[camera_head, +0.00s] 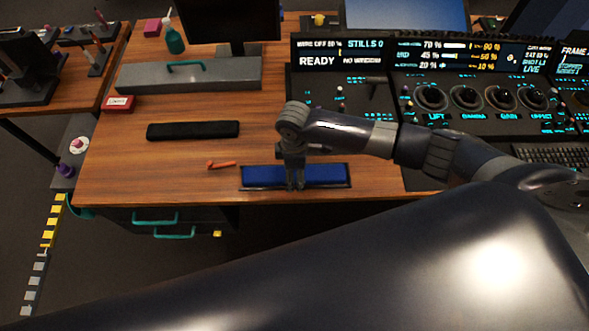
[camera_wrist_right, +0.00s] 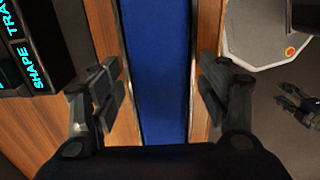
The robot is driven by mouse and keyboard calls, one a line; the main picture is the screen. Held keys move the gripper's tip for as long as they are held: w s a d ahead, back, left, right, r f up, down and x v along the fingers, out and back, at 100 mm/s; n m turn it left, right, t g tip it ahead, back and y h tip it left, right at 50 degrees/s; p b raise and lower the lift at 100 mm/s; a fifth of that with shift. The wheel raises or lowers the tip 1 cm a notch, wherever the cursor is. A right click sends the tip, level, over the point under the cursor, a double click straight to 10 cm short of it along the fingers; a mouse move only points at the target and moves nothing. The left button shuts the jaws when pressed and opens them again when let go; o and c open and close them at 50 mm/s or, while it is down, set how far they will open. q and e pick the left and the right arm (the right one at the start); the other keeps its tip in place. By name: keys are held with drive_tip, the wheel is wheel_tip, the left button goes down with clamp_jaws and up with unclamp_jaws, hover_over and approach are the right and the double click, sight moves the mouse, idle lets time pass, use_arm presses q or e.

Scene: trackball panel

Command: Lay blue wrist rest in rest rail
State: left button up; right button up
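The blue wrist rest (camera_head: 325,173) lies in the dark rest rail (camera_head: 346,187) at the desk's front edge. In the right wrist view the blue rest (camera_wrist_right: 158,60) runs between my fingers, with thin rail edges (camera_wrist_right: 193,95) along both sides. My right gripper (camera_head: 295,187) points down over the middle of the rest. In its wrist view the right gripper (camera_wrist_right: 160,95) is open, one finger on each side of the rail, with gaps visible and nothing gripped. A small dark gripper, seemingly my left (camera_wrist_right: 285,97), shows at the right of that view with its fingers apart.
A long black bar (camera_head: 193,130) and an orange stick (camera_head: 222,165) lie left of the rail. A grey box with a teal handle (camera_head: 150,77) and a red box (camera_head: 118,104) stand farther back. The control panel (camera_head: 470,97) fills the right. Bare wood lies around the bar.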

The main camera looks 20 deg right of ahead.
sight(295, 174)
wheel_tip(295, 174, up, 12)
drive_tip(key=b, duration=0.1)
drive_tip(key=shift+r, duration=0.15)
idle(0.5)
idle(0.3)
